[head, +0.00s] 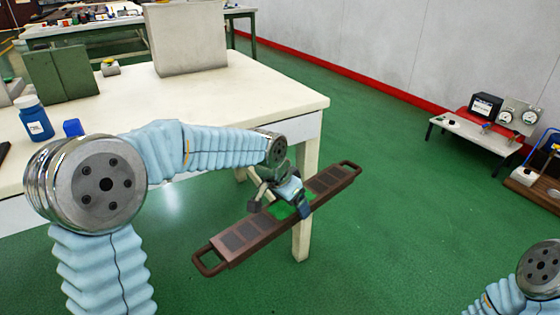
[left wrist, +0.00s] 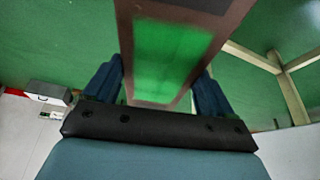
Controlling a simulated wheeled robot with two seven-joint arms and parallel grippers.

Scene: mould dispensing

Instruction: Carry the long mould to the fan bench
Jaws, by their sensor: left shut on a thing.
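The long mould (head: 240,238) is a narrow brown bar with a loop handle at each end, dark square panels along its top and a green middle part. My left gripper (head: 284,205) is shut on it near its middle and holds it tilted in the air, off the near corner of the cream table. In the left wrist view the mould (left wrist: 172,55) passes between the two dark blue fingers (left wrist: 158,88). My right gripper is out of view; only part of my right arm shows at the bottom right. I cannot pick out a fan on any bench.
The cream table (head: 280,100) is close at the left, with a blue bottle (head: 35,118), green box (head: 62,72) and grey block (head: 187,38). A low white bench (head: 475,140) with gauges stands by the right wall. Green floor (head: 400,210) between is clear.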

